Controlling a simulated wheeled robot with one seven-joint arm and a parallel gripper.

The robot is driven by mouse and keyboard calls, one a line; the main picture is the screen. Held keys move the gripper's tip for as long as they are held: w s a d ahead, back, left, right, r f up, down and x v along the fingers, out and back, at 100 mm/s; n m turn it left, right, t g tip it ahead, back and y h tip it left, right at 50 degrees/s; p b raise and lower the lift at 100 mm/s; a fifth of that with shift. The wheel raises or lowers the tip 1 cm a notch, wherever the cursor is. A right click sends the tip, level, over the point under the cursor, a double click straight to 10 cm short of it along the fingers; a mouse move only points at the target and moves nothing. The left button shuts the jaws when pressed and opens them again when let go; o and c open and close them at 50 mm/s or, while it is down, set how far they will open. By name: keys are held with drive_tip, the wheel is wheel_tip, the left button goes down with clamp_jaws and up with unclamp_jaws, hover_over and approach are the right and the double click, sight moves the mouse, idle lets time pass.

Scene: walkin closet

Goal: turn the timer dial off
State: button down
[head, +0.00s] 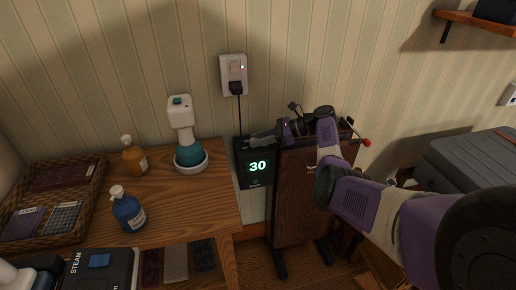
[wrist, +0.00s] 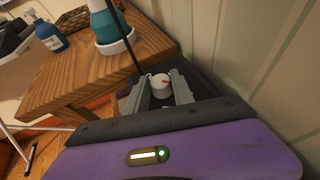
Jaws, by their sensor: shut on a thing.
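The timer (head: 256,171) is a black box with a lit "30" on its face, at the right edge of the wooden table in the head view. A cord runs from it up to a wall outlet. The timer dial (wrist: 161,84) is a small white round knob with a red mark, seen in the wrist view. My gripper (wrist: 159,91) has one grey finger on each side of the dial and is shut on it.
The wooden table (head: 190,215) holds a teal-and-white device (head: 183,130), an amber bottle (head: 134,158), a blue bottle (head: 127,210) and a wicker basket (head: 88,219). The outlet (head: 233,72) is on the wall above. A dark wooden stand (head: 296,210) is right of the timer.

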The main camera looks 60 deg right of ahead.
drive_tip(key=shift+d+f+n+g+y+b, duration=0.1)
drive_tip(key=shift+f+n+g+y+b, duration=0.35)
drive_tip(key=shift+b, duration=1.15)
drive_tip(key=shift+d+n+g+y+b, duration=0.1)
drive_tip(key=shift+n+g+y+b, duration=0.35)
drive_tip(key=shift+b, duration=1.15)
drive_tip(key=n+y+b, duration=0.1)
drive_tip(key=b, duration=0.2)
drive_tip(key=n+g+y+b, duration=0.1)
drive_tip(key=b, duration=0.2)
drive_tip(key=shift+w+r, duration=0.1)
drive_tip(key=shift+r, duration=0.15)
drive_tip(key=c, duration=1.1)
unclamp_jaws()
drive_tip(key=shift+r, duration=0.2)
